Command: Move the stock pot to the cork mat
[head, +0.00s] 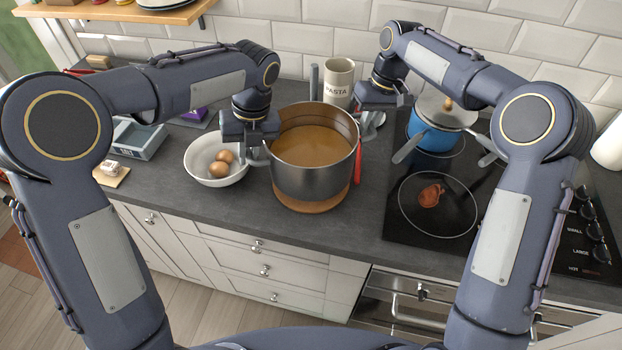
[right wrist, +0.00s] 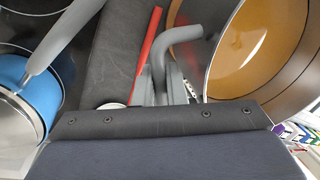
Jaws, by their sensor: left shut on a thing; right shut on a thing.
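The stock pot (head: 312,184), a dark metal pot of brown soup, stands upright over the round cork mat (head: 312,207). Only the mat's front edge shows below the pot; I cannot tell whether the pot's base touches it. My left gripper (head: 256,148) is shut on the pot's left handle. My right gripper (head: 370,122) is at the pot's right side, shut on its grey curved handle (right wrist: 181,34), which shows in the right wrist view beside the pot's rim and soup (right wrist: 262,50).
A white bowl of eggs (head: 212,180) stands close left of the pot. A red utensil (head: 357,163) lies close right. The pasta jar (head: 339,80) is behind. The front worktop is clear.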

